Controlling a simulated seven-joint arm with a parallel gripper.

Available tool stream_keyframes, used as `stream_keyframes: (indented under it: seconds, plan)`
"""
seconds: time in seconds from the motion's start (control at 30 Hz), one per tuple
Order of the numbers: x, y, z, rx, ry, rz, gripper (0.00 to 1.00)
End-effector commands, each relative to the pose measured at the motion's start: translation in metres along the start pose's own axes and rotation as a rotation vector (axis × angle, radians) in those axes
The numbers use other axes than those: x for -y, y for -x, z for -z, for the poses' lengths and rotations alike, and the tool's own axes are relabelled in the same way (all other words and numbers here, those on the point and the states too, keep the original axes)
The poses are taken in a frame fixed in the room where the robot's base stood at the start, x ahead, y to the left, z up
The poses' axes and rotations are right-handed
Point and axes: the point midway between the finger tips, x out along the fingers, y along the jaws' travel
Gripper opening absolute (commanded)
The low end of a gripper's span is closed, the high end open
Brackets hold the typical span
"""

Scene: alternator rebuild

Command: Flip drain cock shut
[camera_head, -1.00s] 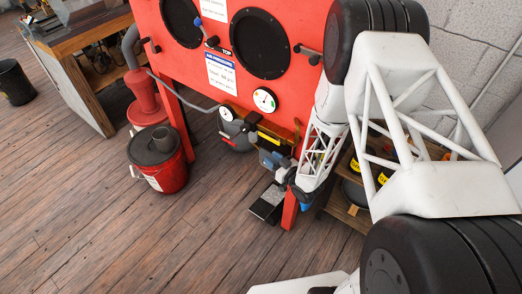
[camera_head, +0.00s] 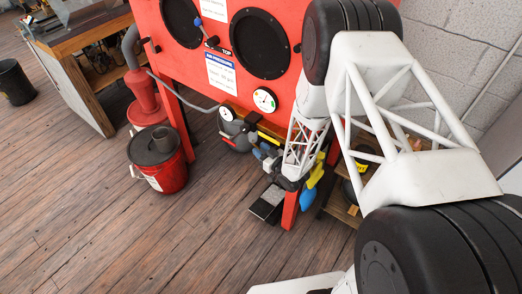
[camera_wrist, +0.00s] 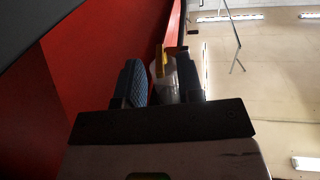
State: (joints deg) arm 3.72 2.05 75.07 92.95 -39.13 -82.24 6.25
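My gripper (camera_wrist: 158,66) is open in the wrist view, its two dark textured fingers apart. A pale, see-through rounded part (camera_wrist: 168,88) with a yellow piece (camera_wrist: 160,60) at its top shows between and beyond the fingers. I cannot tell whether the fingers touch it. No drain cock can be made out for certain, nor its lever position. In the head view my gripper (camera_head: 264,154) is small and partly hidden by my forearm, below the red cabinet's front edge.
The red cabinet (camera_head: 215,85) has round black ports and a white gauge (camera_head: 265,100). Its red front leg (camera_head: 290,210) stands close to my wrist, beside a black floor pedal (camera_head: 268,203). A red bucket (camera_head: 170,178) stands left. The wooden floor is clear in front.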

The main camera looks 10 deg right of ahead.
Motion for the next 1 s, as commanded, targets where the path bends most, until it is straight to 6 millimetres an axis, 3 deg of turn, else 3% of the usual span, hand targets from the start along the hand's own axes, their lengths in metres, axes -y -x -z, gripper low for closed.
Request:
stream_keyframes:
  seconds: [0.03, 0.27, 1.0]
  plan:
    - [0.0, 0.0001, 0.0, 0.0, 0.0, 0.0, 0.34]
    - [0.0, 0.0001, 0.0001, 0.0, 0.0, 0.0, 0.0]
    - [0.0075, -0.0008, 0.0004, -0.001, 0.0, -0.123, 0.0]
